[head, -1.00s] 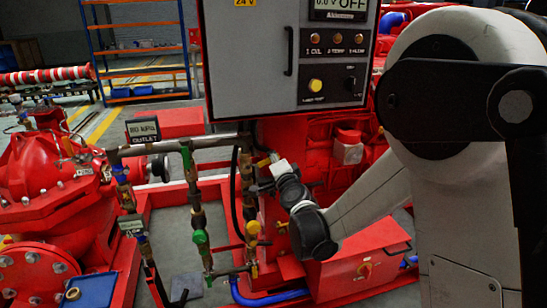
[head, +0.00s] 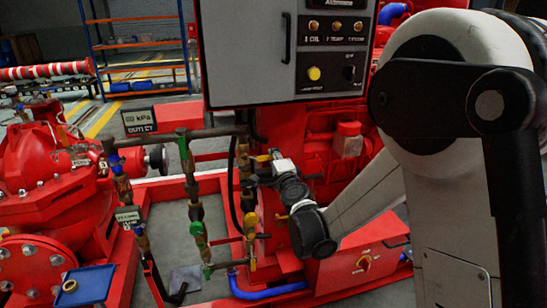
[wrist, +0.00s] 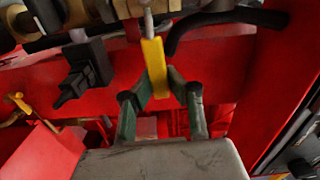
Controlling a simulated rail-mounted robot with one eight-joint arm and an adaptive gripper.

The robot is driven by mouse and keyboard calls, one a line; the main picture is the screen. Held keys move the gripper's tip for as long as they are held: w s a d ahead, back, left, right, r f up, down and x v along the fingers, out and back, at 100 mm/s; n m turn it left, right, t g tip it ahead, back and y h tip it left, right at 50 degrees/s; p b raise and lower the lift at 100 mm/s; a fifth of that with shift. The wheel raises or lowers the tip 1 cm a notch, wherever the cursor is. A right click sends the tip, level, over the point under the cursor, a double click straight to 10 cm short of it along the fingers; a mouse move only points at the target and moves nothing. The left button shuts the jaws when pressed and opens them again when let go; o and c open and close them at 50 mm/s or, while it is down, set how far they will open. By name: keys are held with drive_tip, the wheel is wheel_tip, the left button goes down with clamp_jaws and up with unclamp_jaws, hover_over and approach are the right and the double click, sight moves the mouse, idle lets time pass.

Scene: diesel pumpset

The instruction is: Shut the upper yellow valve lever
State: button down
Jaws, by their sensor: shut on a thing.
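The upper yellow valve lever (head: 263,158) sticks out from the upper part of the right-hand vertical pipe, below the grey control box. In the wrist view the yellow lever (wrist: 154,68) runs down from a metal stem, and its end lies between my two dark green fingers. My gripper (wrist: 160,85) is shut on this lever. In the head view my gripper (head: 262,170) is at the lever, small and partly hidden by my wrist. The valve body behind is hard to make out.
A lower yellow valve (head: 252,220) sits on the same pipe. Green-handled valves (head: 197,229) are on the pipe to the left. The grey control box (head: 250,60) hangs above. A black hose (wrist: 215,20) runs close to the lever, and a black handle (wrist: 80,80) is left of it.

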drive_tip(key=c, duration=1.6)
unclamp_jaws()
drive_tip(key=shift+c, duration=0.2)
drive_tip(key=v, duration=1.2)
drive_tip(key=s+d+r+n+g, duration=0.4)
drive_tip(key=s+r+n, duration=0.1)
drive_tip(key=s+n, duration=0.4)
drive_tip(key=s+d+f+n+g+h, duration=0.25)
drive_tip(key=s+d, duration=0.45)
drive_tip(key=s, duration=0.4)
drive_tip(key=s+d+f+n+g+h, duration=0.2)
drive_tip(key=s+d+n+g+h, duration=0.15)
drive_tip(key=s+d, duration=0.55)
wheel_tip(320, 180, up, 16)
drive_tip(key=s+a+p, duration=0.1)
drive_tip(key=p, duration=1.6)
drive_tip(key=shift+r+m+y, duration=0.2)
drive_tip(key=shift+m+y, duration=0.1)
drive_tip(key=shift+y, duration=0.1)
